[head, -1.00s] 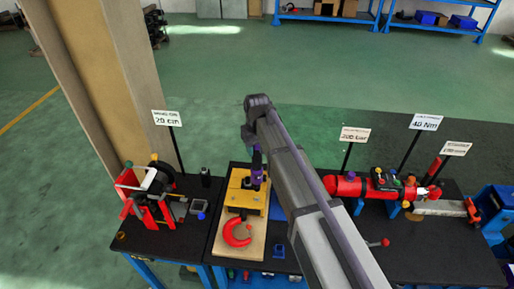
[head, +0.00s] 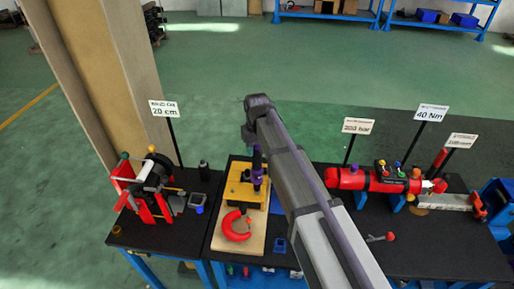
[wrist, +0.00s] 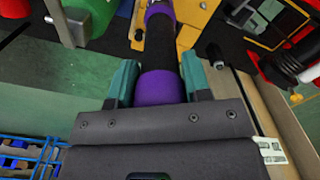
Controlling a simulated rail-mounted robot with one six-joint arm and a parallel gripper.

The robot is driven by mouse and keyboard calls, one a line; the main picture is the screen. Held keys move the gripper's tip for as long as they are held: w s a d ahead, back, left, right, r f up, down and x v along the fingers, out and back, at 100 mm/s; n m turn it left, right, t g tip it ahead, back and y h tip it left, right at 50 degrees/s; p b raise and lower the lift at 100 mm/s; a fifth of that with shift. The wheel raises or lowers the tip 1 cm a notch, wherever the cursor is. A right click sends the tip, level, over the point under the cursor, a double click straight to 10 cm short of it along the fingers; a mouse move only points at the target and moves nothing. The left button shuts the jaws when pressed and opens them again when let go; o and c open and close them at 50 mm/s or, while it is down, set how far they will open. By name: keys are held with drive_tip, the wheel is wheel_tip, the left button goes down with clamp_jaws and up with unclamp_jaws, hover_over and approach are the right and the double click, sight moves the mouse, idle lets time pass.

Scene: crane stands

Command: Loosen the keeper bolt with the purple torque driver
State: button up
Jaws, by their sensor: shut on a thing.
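The purple torque driver (head: 257,171) stands roughly upright over the yellow fixture (head: 236,190) in the head view. In the wrist view the driver (wrist: 160,88) has a purple band and a black grip, and runs away from me past the top edge. My gripper (wrist: 160,70) has its two teal fingers shut on the purple part. In the head view my arm hides most of the gripper. The keeper bolt cannot be made out, and I cannot tell whether the driver's tip touches it. A red hook-shaped part (head: 232,233) lies in front of the fixture on a wooden board (head: 253,241).
A red cylinder (head: 365,180) lies on the right bench. Signs on thin posts rise behind the benches. A tan column (head: 105,80) stands at the back left.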

drive_tip(key=shift+f+b, duration=0.95)
idle(1.5)
